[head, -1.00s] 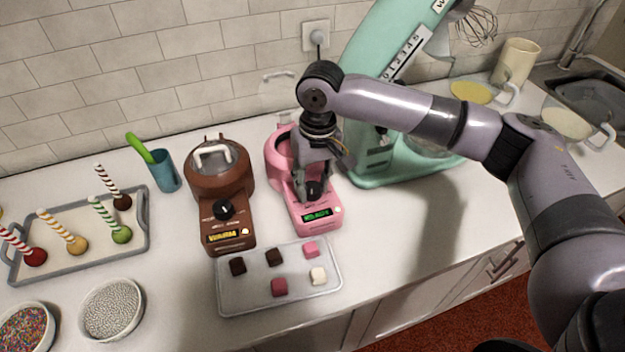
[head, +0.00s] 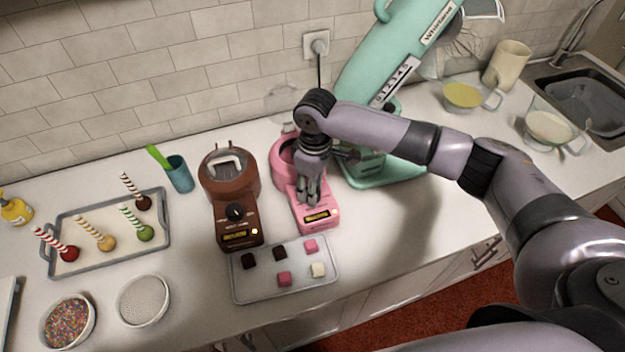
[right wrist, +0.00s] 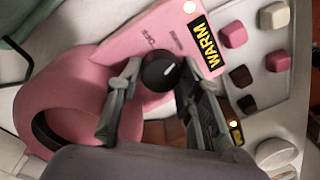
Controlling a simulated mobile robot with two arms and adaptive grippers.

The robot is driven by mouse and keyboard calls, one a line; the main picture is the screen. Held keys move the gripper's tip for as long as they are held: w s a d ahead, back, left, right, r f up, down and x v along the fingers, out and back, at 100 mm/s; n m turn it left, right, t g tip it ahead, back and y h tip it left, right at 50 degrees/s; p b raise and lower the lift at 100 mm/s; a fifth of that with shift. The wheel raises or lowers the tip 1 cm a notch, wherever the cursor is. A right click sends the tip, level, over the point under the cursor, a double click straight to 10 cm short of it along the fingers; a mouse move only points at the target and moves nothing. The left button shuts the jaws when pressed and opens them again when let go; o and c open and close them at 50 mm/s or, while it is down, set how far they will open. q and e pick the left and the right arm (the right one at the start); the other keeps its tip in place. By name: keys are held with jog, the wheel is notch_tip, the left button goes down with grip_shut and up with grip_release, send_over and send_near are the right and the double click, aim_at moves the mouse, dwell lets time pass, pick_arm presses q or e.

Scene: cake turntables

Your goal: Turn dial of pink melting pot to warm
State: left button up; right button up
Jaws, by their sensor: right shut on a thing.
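The pink melting pot (head: 324,224) stands on the counter in the middle of the head view, its round bowl behind its control panel. My right gripper (head: 309,198) is over the panel and hides the dial in that view. In the right wrist view, the black dial (right wrist: 160,72) of the pink pot (right wrist: 120,48) sits between the two fingers of my right gripper (right wrist: 160,80), which is shut on it. The pot's display (right wrist: 201,46) reads WARM in yellow, with a lit lamp beside it. My left gripper is not in view.
A brown melting pot (head: 238,225) stands close on the left. A tray of candy cubes (head: 285,298) lies just in front. The mint stand mixer (head: 375,75) is close behind on the right. A tray of striped sticks (head: 160,262) and bowls lie further left.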

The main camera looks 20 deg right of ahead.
jog(key=shift+n+p, duration=0.3)
jog(key=shift+n, duration=0.2)
jog(key=o, duration=1.2)
jog(key=shift+c, duration=0.2)
notch_tip(320, 180, up, 12)
jog(key=shift+w+d, duration=0.2)
jog(key=shift+w, duration=0.1)
